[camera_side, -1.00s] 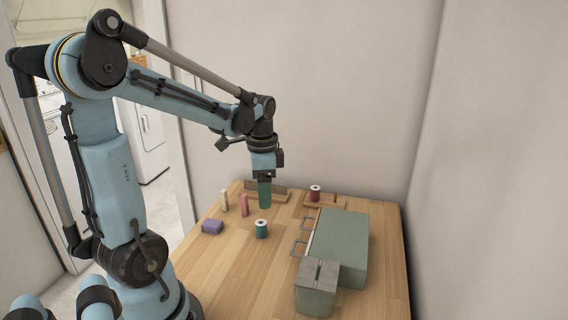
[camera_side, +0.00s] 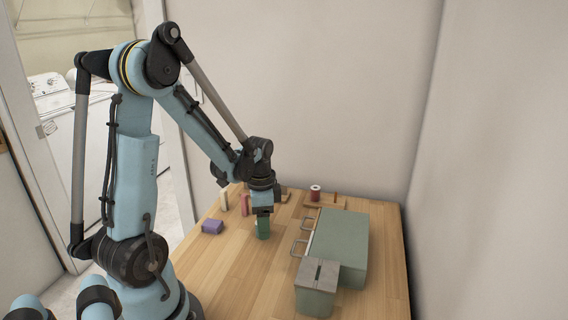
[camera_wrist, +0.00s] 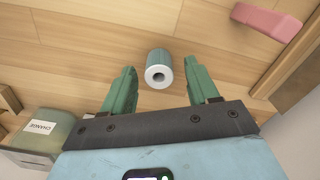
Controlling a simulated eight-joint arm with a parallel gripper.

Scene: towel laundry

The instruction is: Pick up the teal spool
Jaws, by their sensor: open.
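The teal spool (camera_wrist: 159,70) stands upright on the wooden table in the wrist view, its pale end with a dark hole facing the camera. My gripper (camera_wrist: 158,66) is open, with one green finger on either side of the spool. Gaps show between the spool and both fingers. In the side view my gripper (camera_side: 263,227) is low over the table at the spool's place, and its fingers mostly hide the spool.
A purple block (camera_side: 212,227), a cream bar (camera_side: 224,202) and a pink bar (camera_side: 244,206) are to the left. A red spool (camera_side: 315,192) sits on a wooden holder behind. A green case (camera_side: 345,240) and a slotted box (camera_side: 316,287) are to the right.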

